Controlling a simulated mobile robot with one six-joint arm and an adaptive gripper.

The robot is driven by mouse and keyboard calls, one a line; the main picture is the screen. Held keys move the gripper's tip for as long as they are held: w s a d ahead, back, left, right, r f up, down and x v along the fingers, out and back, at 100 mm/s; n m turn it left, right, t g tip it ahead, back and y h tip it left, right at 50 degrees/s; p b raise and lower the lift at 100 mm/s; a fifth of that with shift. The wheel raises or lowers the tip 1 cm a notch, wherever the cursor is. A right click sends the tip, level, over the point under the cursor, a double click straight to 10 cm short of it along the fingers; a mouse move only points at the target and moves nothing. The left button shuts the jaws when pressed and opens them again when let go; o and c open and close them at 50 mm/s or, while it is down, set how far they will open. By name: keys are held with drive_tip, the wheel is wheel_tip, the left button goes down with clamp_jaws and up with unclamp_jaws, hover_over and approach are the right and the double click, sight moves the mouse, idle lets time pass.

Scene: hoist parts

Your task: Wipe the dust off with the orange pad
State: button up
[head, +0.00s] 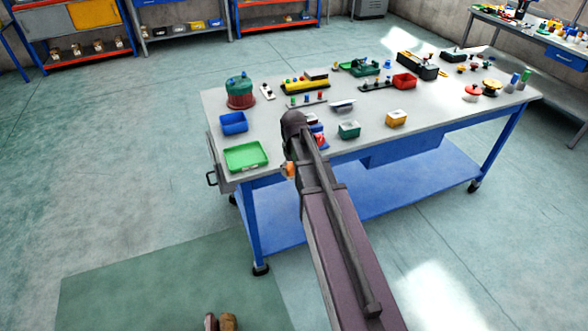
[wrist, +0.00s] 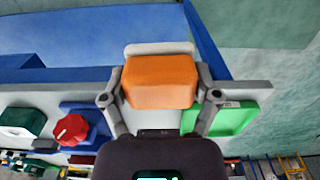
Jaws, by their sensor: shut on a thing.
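The orange pad (wrist: 160,82) is between the two fingers of my gripper (wrist: 160,100) in the wrist view, with a pale strip along its far side. My gripper is shut on it. In the head view a small orange part of the pad (head: 288,169) shows left of my arm, by the front edge of the workbench (head: 290,155); the arm hides most of the gripper. I cannot make out any dust patch in either view. I cannot tell whether the pad touches anything beyond the fingers.
A green tray (head: 246,156) and a blue bin (head: 233,122) stand on the bench's left end. A red knob on a blue base (wrist: 72,130) is near the gripper.

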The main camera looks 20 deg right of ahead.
drive_tip(key=c, duration=0.4)
drive_tip(key=shift+o, duration=0.2)
wheel_tip(320, 180, up, 15)
drive_tip(key=p, duration=1.5)
drive_tip(key=shift+d, duration=0.15)
